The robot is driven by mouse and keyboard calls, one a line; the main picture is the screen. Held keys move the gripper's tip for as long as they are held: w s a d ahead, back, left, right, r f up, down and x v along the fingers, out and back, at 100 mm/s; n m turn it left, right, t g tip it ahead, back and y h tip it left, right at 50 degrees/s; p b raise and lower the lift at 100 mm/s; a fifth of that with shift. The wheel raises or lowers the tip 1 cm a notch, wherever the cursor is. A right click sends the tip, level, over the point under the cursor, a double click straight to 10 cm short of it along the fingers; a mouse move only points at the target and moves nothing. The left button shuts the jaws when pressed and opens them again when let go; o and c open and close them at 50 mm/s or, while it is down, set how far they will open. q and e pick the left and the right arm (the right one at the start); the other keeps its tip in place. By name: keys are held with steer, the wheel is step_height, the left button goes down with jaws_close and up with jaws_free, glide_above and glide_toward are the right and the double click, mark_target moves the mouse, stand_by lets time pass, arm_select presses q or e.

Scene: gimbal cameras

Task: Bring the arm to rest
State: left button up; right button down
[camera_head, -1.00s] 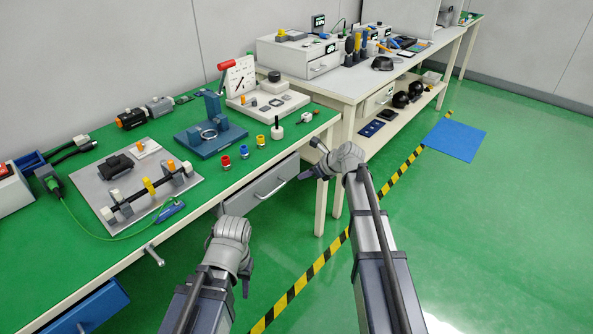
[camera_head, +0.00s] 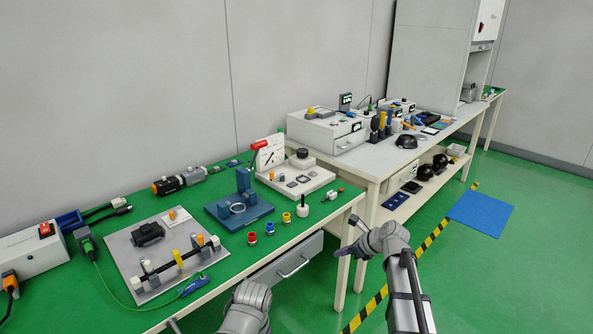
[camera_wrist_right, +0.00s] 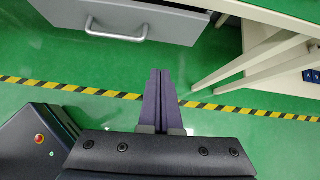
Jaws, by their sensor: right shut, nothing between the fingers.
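My right gripper (camera_head: 352,235) hangs in the open air in front of the gap between the green-topped bench and the white table. In the right wrist view its two dark fingers (camera_wrist_right: 161,74) lie together with nothing between them, above the green floor. My left arm (camera_head: 248,304) shows only as a grey joint at the bottom of the head view. Its gripper is out of sight.
The green bench (camera_head: 215,280) carries fixtures and small coloured parts. Its grey drawer (camera_head: 288,264) is near my right gripper; the drawer also shows in the wrist view (camera_wrist_right: 125,16). White table legs (camera_wrist_right: 262,58) stand to the right.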

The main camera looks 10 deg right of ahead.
steer(key=s+a+f+n+g+h, duration=0.2)
steer(key=s+a+n, duration=0.3)
steer(key=s+n, duration=0.45)
steer(key=s+a+f+n+g+h, duration=0.25)
steer(key=s+a+n, duration=0.35)
steer(key=s+n, duration=0.4)
steer(key=s+a+f+n+g+h, duration=0.25)
steer(key=s+a+n, duration=0.25)
steer(key=s+n, duration=0.45)
step_height(320, 180, up, 16)
steer(key=w+n+p, duration=0.1)
steer(key=n+p, duration=0.1)
steer(key=p, duration=1.3)
steer(key=shift+w+r, duration=0.25)
steer(key=shift+w, duration=0.05)
steer(key=shift+d, duration=0.1)
